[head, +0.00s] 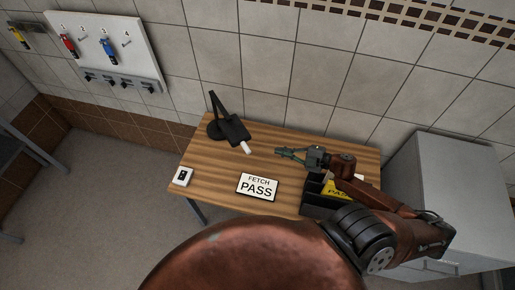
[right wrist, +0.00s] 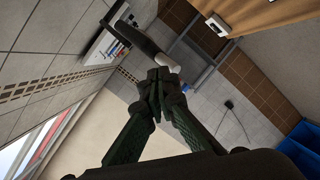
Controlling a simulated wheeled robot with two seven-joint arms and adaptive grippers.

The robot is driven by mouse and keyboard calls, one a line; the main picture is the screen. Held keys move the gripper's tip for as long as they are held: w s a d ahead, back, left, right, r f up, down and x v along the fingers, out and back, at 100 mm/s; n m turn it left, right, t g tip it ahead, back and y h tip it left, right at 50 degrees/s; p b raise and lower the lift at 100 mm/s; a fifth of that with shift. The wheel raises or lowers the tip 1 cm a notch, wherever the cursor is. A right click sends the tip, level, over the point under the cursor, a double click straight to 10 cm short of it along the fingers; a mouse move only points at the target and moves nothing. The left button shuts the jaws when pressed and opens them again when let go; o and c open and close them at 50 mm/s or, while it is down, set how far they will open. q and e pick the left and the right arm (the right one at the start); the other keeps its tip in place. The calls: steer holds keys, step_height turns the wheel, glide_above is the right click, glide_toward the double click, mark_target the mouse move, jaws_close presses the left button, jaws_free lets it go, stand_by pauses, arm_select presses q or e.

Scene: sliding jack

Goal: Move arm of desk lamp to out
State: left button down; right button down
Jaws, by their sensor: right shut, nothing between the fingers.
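The black desk lamp (head: 236,130) stands at the back left of the wooden desk. Its thin arm rises from a round base, and a dark flat part with a white tip points toward the desk's middle. In the right wrist view a dark bar with a pale end, seemingly the lamp (right wrist: 138,40), lies just beyond my fingertips. My right gripper (head: 279,151) is to the right of the lamp, above the desk, with a visible gap between them in the head view. Its fingers (right wrist: 160,82) come together with nothing between them. My left gripper is not in view.
On the desk (head: 220,172) are a white switch box (head: 182,176), a "FETCH PASS" sign (head: 257,186) and a black tray (head: 318,207) with a yellow card. A grey cabinet (head: 440,165) stands at the right. A key board (head: 105,48) hangs on the tiled wall.

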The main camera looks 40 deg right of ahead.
steer(key=w+a+f+m+y, duration=0.1)
steer(key=w+a+m, duration=0.2)
steer(key=m, duration=0.9)
steer(key=w+a+f+m+y, duration=0.1)
steer(key=w+a+m, duration=0.2)
steer(key=m, duration=1)
steer(key=shift+w+a+g, duration=0.15)
steer(key=shift+w+g, duration=0.25)
steer(key=shift+w, duration=0.75)
steer(key=shift+f, duration=0.1)
